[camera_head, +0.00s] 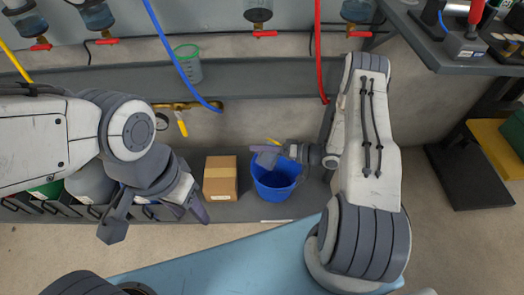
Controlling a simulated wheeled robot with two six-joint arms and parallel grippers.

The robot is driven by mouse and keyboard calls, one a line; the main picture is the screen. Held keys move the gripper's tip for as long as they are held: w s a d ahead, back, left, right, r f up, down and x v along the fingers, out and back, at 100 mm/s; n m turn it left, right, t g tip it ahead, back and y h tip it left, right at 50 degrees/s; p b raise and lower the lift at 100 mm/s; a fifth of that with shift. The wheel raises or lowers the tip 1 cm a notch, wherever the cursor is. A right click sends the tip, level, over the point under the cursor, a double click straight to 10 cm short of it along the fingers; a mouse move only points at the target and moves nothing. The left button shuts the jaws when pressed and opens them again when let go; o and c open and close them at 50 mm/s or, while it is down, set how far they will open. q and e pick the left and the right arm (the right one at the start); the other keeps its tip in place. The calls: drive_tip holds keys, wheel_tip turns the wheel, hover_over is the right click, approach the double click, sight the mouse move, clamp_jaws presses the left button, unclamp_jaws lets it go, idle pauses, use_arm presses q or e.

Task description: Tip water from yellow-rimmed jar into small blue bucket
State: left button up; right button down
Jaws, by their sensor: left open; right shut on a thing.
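The small blue bucket (272,190) stands upright on the grey ledge below the wall, right of a cardboard box. My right gripper (266,152) is over the bucket's back rim, shut on the yellow-rimmed jar. Only a small yellow piece of the jar (273,141) shows beside the gripper; the rest of the jar is hidden, so I cannot tell its tilt or its water. My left gripper (156,222) is open and empty at the left, its fingers spread, apart from the bucket and the box.
The cardboard box (220,180) stands between my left gripper and the bucket. A green-rimmed clear jar (187,64) is on the shelf above. A yellow-handled valve (182,124), a blue hose (172,55) and a red hose (318,50) are along the wall. A workbench (440,57) is at right.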

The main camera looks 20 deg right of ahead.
sight(266, 143)
drive_tip(key=shift+r, duration=0.15)
drive_tip(key=shift+d+r+m+y, duration=0.1)
drive_tip(key=shift+r+m+y, duration=0.45)
drive_tip(key=shift+m, duration=0.55)
drive_tip(key=shift+w, duration=0.1)
drive_tip(key=shift+w+d+r+m+y, duration=0.15)
drive_tip(key=shift+r+m+y, duration=0.15)
drive_tip(key=shift+m, duration=0.25)
drive_tip(key=shift+d+r+m+y, duration=0.15)
drive_tip(key=shift+m+y, duration=0.1)
drive_tip(key=shift+m, duration=0.3)
drive_tip(key=shift+w+r+m+t, duration=0.1)
drive_tip(key=shift+r+m+t, duration=0.2)
drive_tip(key=shift+m, duration=0.4)
drive_tip(key=shift+d, duration=0.1)
